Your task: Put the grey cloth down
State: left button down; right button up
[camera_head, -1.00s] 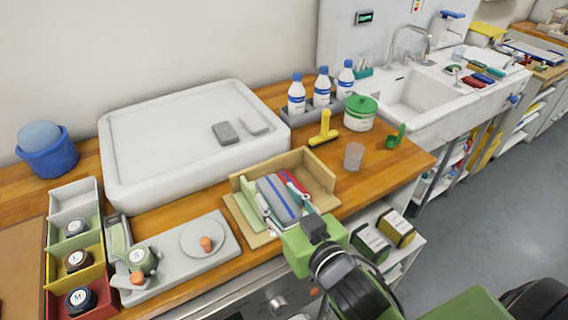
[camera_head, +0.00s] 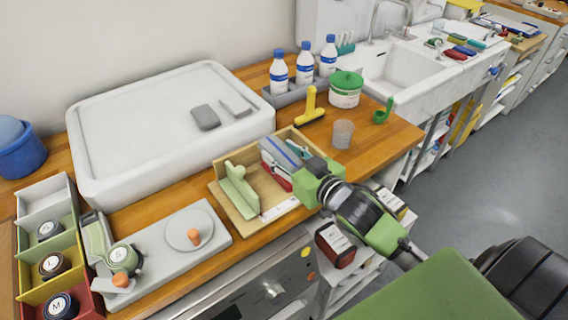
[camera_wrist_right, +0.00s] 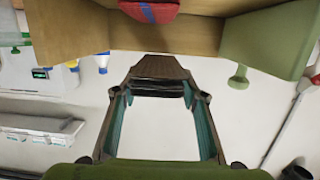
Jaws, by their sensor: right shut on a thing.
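The grey cloth (camera_head: 279,153), folded and with a blue stripe, is held at its near end by my right gripper (camera_head: 303,170). It is over the right part of a wooden tray (camera_head: 228,206), covering part of a red cloth (camera_head: 276,181). Whether it touches what lies below is hard to tell. In the right wrist view my gripper (camera_wrist_right: 160,88) has its fingers apart around a dark edge, and the red, blue-striped cloth (camera_wrist_right: 149,10) shows beyond. My left gripper is not in view.
A pale green divider (camera_head: 238,193) with a knob stands in the tray's left part, with bare wood beside it. A clear cup (camera_head: 343,134) and a yellow scraper (camera_head: 311,107) are close behind on the right. A grey scale-like unit (camera_head: 211,239) is left of the tray.

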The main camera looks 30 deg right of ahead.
jog(key=shift+w+d+f, duration=0.35)
jog(key=shift+d+f, duration=0.05)
jog(key=shift+f, duration=0.2)
notch_tip(320, 180, down, 2)
jog(key=shift+f, duration=0.6)
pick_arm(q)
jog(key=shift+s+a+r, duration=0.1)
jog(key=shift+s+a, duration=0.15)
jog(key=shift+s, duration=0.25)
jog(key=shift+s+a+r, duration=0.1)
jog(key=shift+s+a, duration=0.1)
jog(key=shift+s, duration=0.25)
pick_arm(e)
jog(key=shift+f, duration=0.1)
jog(key=o, duration=1.1)
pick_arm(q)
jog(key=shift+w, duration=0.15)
